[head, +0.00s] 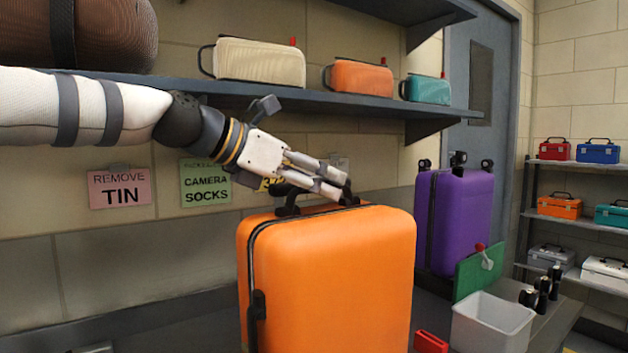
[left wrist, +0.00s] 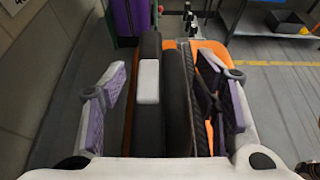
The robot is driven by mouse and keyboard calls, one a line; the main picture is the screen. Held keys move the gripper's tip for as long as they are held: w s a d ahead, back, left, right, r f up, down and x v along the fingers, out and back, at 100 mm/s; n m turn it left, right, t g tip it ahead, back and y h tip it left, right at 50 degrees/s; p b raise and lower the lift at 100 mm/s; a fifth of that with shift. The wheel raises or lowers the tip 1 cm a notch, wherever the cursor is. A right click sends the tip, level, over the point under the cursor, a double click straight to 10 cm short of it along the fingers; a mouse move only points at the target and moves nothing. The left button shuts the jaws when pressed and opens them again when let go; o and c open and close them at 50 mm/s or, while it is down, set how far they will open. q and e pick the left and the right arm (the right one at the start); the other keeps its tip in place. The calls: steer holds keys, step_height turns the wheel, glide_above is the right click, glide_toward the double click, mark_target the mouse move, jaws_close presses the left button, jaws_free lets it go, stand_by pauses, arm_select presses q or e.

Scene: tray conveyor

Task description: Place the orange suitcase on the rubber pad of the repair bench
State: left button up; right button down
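The orange suitcase (head: 335,275) stands upright in the middle of the head view, its black handle on top. My left gripper (head: 335,188) is at the top of the suitcase, over the handle. In the left wrist view, the fingers of my left gripper (left wrist: 165,95) are spread on either side of the black handle (left wrist: 148,115), which has a light grey patch. Orange shell shows between the left finger and the handle, so that finger is apart from it. What the suitcase stands on is hidden. I cannot make out the rubber pad. My right gripper is not in view.
A purple suitcase (head: 460,220) stands behind right. A grey bin (head: 490,325), a green board (head: 475,272) and a small red box (head: 430,342) are at lower right. A dark surface (head: 175,320) lies left.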

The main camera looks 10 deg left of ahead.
arm_select(q)
steer(key=shift+w+f, duration=0.1)
steer(key=v, duration=1.1)
steer(key=shift+s+a+r, duration=0.25)
steer(key=shift+s+a, duration=0.05)
steer(key=shift+a, duration=0.1)
